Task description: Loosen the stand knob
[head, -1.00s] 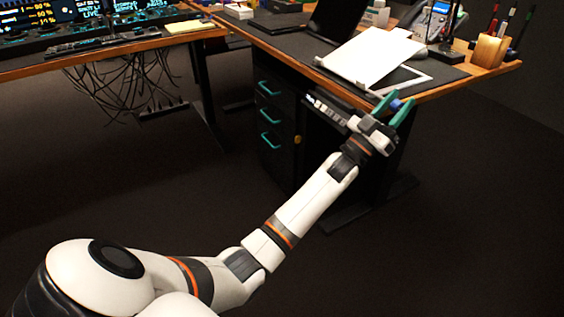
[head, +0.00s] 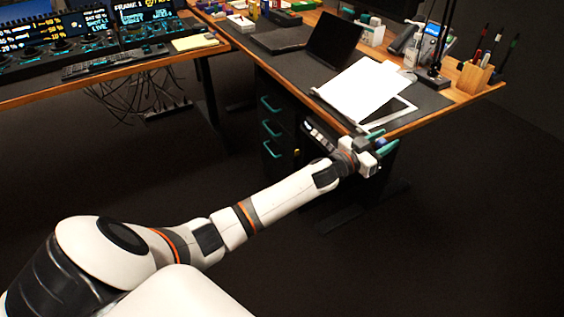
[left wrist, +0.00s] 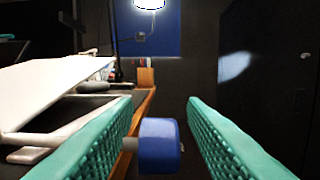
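The stand knob (left wrist: 160,146) is a blue cylinder on a short grey shaft. In the left wrist view it sits between the two teal fingers of my left gripper (left wrist: 160,106), low in the picture. The gripper is open; a clear gap shows between the knob and the right finger. The knob looks closer to the left finger, and I cannot tell whether they touch. In the head view my left gripper (head: 381,145) is at the desk's front edge, below the stand (head: 402,108) with its tilted white board (head: 368,90). The knob is not clear there. My right gripper is not in view.
The wooden desk edge (head: 430,118) runs close by the gripper. A dark drawer cabinet (head: 272,120) with teal handles stands under the desk. A pen holder (head: 474,78), a phone (head: 432,40) and a laptop (head: 334,40) are farther back. Open floor lies in front.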

